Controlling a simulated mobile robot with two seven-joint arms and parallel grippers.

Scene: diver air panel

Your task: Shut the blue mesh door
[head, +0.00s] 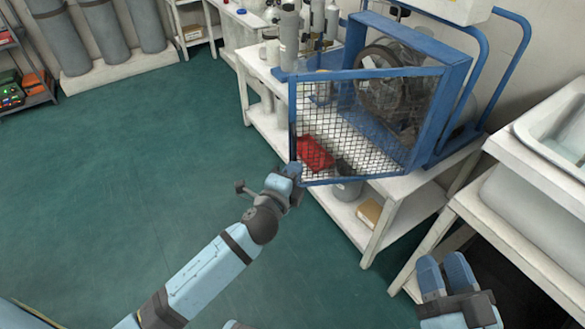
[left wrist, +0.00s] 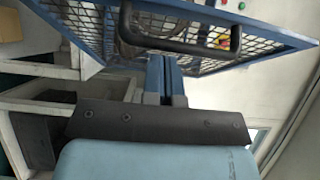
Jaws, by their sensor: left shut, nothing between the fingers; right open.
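The blue mesh door (head: 347,75) stands open, swung out from the blue cage frame (head: 412,38) on the white bench. Its mesh also shows in the left wrist view (left wrist: 88,26), with a black bar handle (left wrist: 185,48) on it. My left gripper (head: 293,171) is shut and empty at the door's lower left corner. In the left wrist view its fingertips (left wrist: 162,62) are close to the door's lower edge; I cannot tell whether they touch. My right gripper (head: 444,272) is open and empty at the lower right, away from the door.
A red object (head: 315,153) shows through the mesh. The white bench (head: 400,190) has a lower shelf with a small box (head: 369,211). A white sink (head: 560,130) stands to the right. Grey cylinders (head: 62,38) stand at the back left. The green floor at left is clear.

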